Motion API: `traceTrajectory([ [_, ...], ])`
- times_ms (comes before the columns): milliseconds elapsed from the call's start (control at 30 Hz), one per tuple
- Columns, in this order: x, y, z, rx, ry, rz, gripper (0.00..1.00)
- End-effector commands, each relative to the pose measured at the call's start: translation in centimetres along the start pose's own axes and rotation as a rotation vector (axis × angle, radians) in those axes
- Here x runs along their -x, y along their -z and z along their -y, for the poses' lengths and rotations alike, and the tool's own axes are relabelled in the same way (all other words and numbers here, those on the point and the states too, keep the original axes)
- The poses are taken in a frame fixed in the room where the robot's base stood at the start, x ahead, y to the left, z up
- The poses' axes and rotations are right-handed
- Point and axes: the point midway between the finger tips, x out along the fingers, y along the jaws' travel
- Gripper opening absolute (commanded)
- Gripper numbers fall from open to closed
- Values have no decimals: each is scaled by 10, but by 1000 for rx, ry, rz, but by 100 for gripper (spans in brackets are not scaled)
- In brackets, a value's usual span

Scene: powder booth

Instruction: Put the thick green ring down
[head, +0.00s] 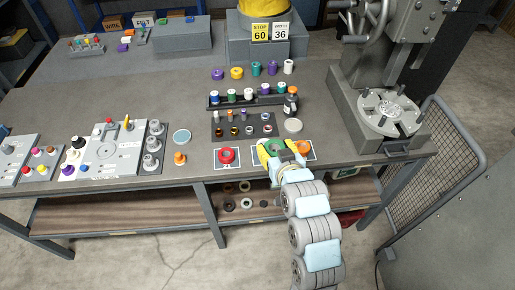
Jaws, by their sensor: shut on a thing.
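The thick green ring (277,145) is at the front edge of the bench in the head view. My gripper (276,149) is shut on it, and its yellow fingers and wrist cover part of the ring. I cannot tell whether the ring touches the surface below it. An orange ring (304,147) lies close to the right of my gripper, on another card.
A machine with a round slotted table (386,112) is at right. A grey panel (110,150) is at left.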

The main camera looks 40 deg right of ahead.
Motion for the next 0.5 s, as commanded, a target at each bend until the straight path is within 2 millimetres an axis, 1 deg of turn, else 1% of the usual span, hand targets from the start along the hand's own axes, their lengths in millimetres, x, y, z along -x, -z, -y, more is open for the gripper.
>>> traceTrajectory([
  [67, -6, -1, 0, 6, 4, -4, 20],
  [200, -23, -4, -1, 6, 5, -4, 20],
  [267, -31, 0, -1, 6, 5, 0, 20],
  [500, -69, -1, -5, 4, 6, 2, 20],
])
